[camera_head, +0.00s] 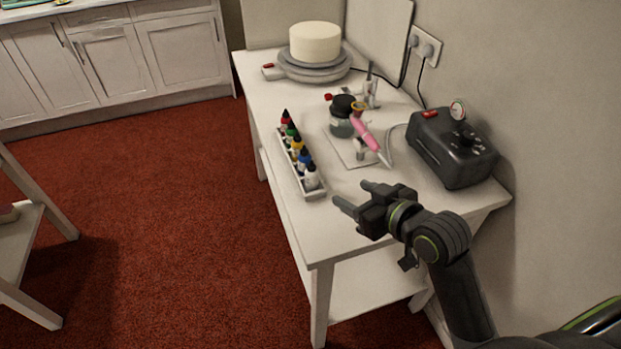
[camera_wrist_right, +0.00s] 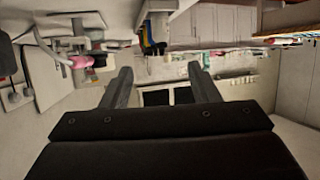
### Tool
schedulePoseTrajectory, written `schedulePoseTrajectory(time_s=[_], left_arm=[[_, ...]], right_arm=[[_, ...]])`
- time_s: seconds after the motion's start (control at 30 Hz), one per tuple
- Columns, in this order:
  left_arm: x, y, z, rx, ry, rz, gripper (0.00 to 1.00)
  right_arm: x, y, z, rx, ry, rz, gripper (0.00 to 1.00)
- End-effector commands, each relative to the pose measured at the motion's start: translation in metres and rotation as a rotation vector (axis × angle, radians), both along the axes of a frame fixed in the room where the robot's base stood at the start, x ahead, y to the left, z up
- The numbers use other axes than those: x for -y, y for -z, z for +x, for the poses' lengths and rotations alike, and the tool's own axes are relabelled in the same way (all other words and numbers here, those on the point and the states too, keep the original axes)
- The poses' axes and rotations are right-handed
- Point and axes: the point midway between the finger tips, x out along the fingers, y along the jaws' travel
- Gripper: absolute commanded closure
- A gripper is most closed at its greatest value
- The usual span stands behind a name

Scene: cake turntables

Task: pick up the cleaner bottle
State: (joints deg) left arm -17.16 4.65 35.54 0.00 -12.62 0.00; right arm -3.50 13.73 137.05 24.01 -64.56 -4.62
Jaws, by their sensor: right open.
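A narrow white rack (camera_head: 316,192) on the white table holds a row of small bottles with red, green, orange and blue colours. The bottle at its near end is whitish (camera_head: 312,176) and looks like the cleaner bottle, though no label is readable. My right gripper (camera_head: 352,194) is open and empty, just to the right of the rack's near end, above the table's front part, apart from the bottles. In the right wrist view its two fingers (camera_wrist_right: 159,72) stand apart with nothing between them, and the rack's bottles (camera_wrist_right: 150,46) show beyond. My left gripper is out of view.
Behind the rack stand a dark-lidded jar (camera_head: 342,124) and a pink airbrush (camera_head: 369,139) on a holder. A black compressor (camera_head: 452,150) sits at the right by the wall. A cake (camera_head: 315,43) on a turntable (camera_head: 314,72) is at the far end.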

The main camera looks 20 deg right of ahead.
Motion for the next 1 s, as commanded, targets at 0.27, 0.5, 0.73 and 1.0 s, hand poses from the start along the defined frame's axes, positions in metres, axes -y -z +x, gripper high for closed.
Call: schedulePoseTrajectory(time_s=[0.27,0.5,0.73,1.0], left_arm=[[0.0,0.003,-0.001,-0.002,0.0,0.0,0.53],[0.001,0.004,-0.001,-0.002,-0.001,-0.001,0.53],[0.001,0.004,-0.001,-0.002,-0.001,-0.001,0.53],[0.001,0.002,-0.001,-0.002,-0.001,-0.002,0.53]], right_arm=[[-0.016,0.021,0.047,-0.002,0.001,0.004,0.45],[-0.028,0.037,0.084,-0.003,0.001,0.002,0.45],[-0.032,0.044,0.1,-0.002,0.002,0.001,0.45],[-0.04,0.055,0.121,-0.004,0.001,0.002,0.45]])
